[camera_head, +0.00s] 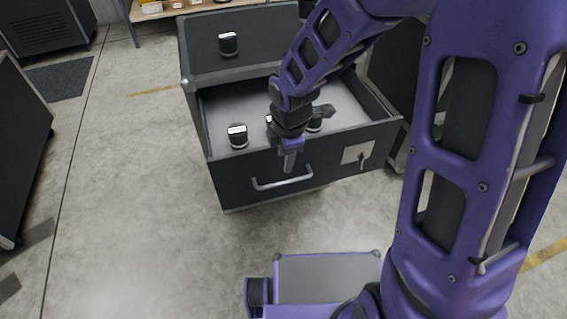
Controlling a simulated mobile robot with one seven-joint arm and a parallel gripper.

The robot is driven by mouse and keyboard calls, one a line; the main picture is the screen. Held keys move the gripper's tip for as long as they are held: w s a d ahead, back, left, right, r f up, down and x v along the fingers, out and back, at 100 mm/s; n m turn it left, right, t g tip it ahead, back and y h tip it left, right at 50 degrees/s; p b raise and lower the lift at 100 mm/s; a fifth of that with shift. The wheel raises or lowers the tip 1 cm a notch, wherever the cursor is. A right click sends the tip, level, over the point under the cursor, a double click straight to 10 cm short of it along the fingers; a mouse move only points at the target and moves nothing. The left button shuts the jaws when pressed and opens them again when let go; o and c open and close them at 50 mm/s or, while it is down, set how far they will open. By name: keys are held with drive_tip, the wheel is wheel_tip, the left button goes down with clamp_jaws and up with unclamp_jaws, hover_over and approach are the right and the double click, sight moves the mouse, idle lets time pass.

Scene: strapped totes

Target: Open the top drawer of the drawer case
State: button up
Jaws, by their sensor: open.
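The dark drawer case (240,58) stands on the floor at the upper middle of the head view. Its top drawer (225,103) is pulled out toward me, and its light grey inside shows. A grey bar handle (283,184) is on the drawer's black front. My gripper (289,163) is open and points down at the drawer's front edge, just above the handle. I cannot tell whether it touches the drawer. Dark round items with pale tops (238,135) sit in the drawer; my wrist and arm hide part of the inside.
A similar dark item (228,43) stands on top of the case. A pale plate (357,152) with a dark lever is on the drawer front's right. Dark cabinets stand at the left (20,140) and upper left (45,25). The concrete floor left of the case is clear.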

drive_tip(key=r, duration=0.2)
drive_tip(key=s+r+p, duration=0.1)
drive_tip(key=r, duration=0.2)
drive_tip(key=shift+s+d+r, duration=0.1)
drive_tip(key=shift+d+r, duration=0.05)
drive_tip(key=shift+r, duration=0.15)
